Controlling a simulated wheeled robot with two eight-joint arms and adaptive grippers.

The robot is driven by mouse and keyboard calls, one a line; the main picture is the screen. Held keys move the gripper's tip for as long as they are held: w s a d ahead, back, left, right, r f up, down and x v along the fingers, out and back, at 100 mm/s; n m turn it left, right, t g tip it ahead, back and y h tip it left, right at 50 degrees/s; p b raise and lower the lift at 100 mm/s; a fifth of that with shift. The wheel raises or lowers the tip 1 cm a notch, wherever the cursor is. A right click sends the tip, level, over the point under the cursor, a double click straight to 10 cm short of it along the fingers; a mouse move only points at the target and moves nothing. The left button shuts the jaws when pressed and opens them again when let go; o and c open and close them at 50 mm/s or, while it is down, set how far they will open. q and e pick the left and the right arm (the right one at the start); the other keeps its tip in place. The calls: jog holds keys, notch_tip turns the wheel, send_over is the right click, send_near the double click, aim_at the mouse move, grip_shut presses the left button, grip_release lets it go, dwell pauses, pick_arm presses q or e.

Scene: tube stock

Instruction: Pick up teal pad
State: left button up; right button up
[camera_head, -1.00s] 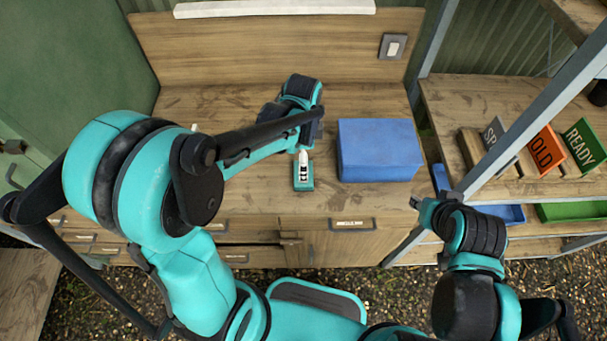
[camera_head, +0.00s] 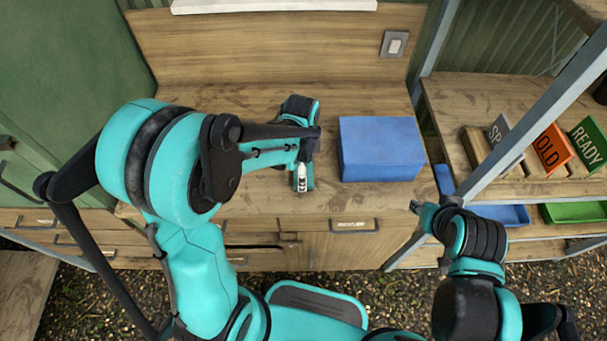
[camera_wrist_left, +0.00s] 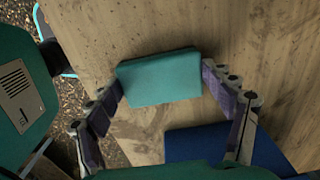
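The teal pad (camera_wrist_left: 158,79) lies on the wooden worktop in the left wrist view, between the two spread fingertips of my left gripper (camera_wrist_left: 164,84). Both fingers stand close to the pad's short ends; I cannot tell whether they touch it. In the head view my left gripper (camera_head: 302,176) points down at the worktop left of the blue box and largely hides the pad, with a teal edge (camera_head: 310,176) showing. My right gripper (camera_head: 416,207) hangs in front of the shelf unit, away from the pad, too small to read its fingers.
A blue box (camera_head: 381,150) stands on the worktop (camera_head: 240,97) just right of the left gripper; it also shows in the left wrist view (camera_wrist_left: 195,142). A shelf unit at right holds SP, HOLD and READY signs (camera_head: 584,142), with blue and green trays (camera_head: 575,212) below.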

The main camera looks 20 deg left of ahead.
pick_arm(q)
jog(key=shift+c, duration=0.5)
notch_tip(320, 180, up, 10)
jog(key=p, duration=0.3)
